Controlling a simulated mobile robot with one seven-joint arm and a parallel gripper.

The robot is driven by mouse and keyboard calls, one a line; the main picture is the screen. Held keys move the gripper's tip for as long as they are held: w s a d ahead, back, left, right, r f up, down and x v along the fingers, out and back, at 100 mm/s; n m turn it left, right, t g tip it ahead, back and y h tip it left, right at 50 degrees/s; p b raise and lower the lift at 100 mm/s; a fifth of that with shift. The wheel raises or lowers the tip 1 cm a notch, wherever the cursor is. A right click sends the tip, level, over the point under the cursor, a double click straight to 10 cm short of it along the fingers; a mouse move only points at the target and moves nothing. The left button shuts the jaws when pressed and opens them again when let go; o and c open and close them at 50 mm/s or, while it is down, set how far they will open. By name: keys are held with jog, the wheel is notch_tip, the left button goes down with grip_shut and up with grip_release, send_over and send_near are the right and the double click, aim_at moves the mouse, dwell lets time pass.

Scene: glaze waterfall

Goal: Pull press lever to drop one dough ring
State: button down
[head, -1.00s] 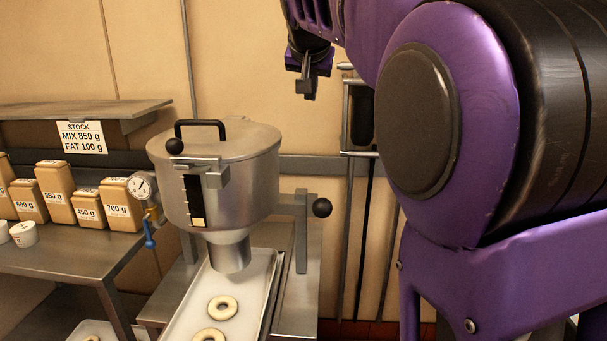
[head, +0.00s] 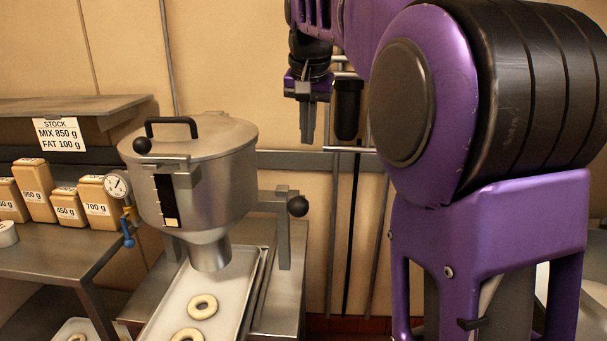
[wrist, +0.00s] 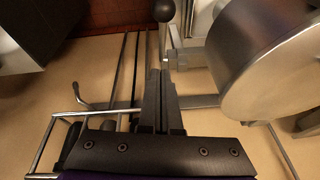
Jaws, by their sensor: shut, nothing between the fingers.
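The dough press is a steel hopper (head: 195,195) with a lid and a downward nozzle (head: 211,254). A lever with a black ball knob (head: 298,206) sticks out at its right side; the knob also shows at the top of the wrist view (wrist: 163,10). My gripper (head: 307,138) is shut and empty, fingers down, above the knob in the head view and apart from it. In the wrist view my fingers (wrist: 160,75) point toward the knob. Pale dough rings (head: 203,307) lie on the tray (head: 180,309) below the nozzle.
Another black ball (head: 142,146) sits at the hopper's left. A wall rail with hanging rods (head: 354,230) is behind my gripper.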

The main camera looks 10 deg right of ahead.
aim_at(302, 204)
jog(key=f, duration=0.3)
jog(key=f+b, duration=0.1)
jog(key=f, duration=0.3)
jog(key=w+f+b, duration=0.1)
jog(key=f, duration=0.3)
jog(key=shift+a, duration=0.25)
jog(key=shift+s+a+f, duration=0.25)
jog(key=shift+s, duration=0.1)
jog(key=shift+f, duration=0.25)
